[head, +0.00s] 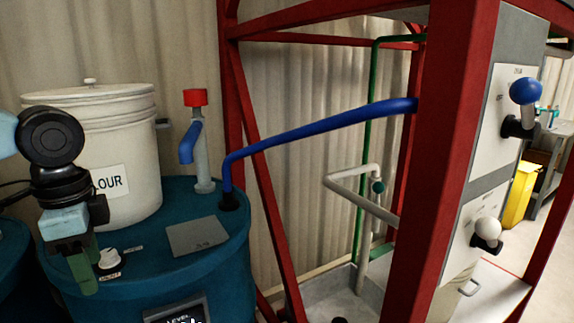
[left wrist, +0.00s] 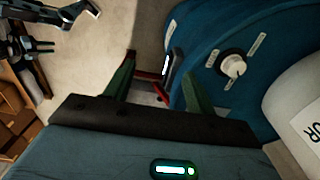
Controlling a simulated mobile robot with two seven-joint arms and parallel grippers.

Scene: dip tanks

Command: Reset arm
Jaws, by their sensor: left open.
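My left gripper (head: 82,268) hangs at the left of the head view, fingers pointing down, in front of the blue tank (head: 215,262) and left of its white knob (head: 109,258). In the left wrist view my left gripper (left wrist: 158,85) shows two green fingers spread apart, with nothing held between them. The tank (left wrist: 243,98) and its knob (left wrist: 233,66) lie beyond the fingers there, to the right. A small red and grey piece shows in the gap, farther off.
A white flour bucket (head: 92,160) stands on the tank beside my left arm. A red-capped tap (head: 195,97) and a blue pipe (head: 310,128) rise from the tank. A red frame (head: 445,160) with lever panels stands at right. Brown boxes (left wrist: 25,105) lie lower left in the wrist view.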

